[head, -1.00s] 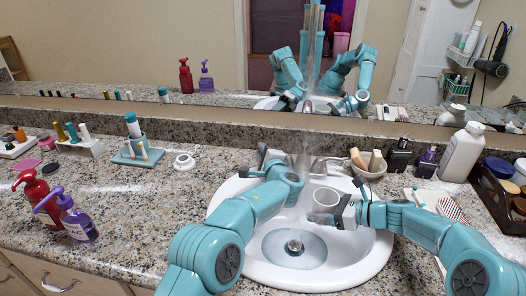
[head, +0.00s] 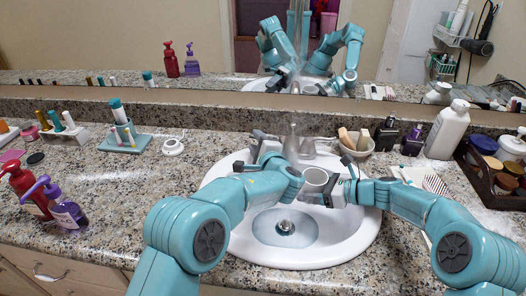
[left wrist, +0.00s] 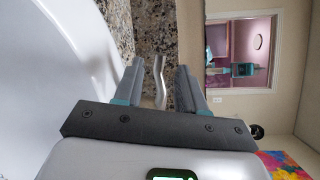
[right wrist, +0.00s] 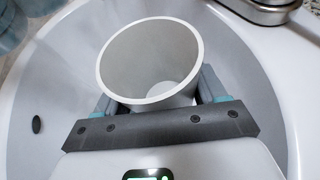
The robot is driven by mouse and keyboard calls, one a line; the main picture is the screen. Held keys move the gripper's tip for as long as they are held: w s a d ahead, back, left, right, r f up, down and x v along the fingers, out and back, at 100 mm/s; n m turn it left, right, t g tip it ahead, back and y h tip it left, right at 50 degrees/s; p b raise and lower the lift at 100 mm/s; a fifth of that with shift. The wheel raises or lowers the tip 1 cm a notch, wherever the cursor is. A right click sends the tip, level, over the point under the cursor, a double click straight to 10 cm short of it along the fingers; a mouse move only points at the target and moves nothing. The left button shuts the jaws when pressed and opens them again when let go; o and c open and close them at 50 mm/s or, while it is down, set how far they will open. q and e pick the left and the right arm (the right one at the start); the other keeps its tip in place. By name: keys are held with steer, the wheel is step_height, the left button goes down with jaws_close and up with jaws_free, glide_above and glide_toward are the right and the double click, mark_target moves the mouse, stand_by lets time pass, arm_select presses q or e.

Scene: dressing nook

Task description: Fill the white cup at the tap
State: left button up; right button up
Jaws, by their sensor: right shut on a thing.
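The white cup (head: 316,179) is held over the basin by my right gripper (head: 331,191), which is shut on its side. In the right wrist view the cup (right wrist: 151,55) has its mouth toward the camera, and I see no clear water in it. The metal tap (head: 308,148) stands at the back of the sink, beyond the cup. My left gripper (left wrist: 158,90) is open, with a slim metal tap lever (left wrist: 160,80) showing between its fingers. I cannot tell whether they touch. In the head view my left arm partly hides that gripper.
The white sink (head: 345,248) has a drain in its middle. A bowl of soaps (head: 357,146) and a white bottle (head: 447,130) stand right of the tap. Pump bottles (head: 66,208) stand at the left. The counter's left middle is mostly clear.

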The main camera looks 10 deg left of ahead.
arm_select(q)
steer(key=v, duration=0.6)
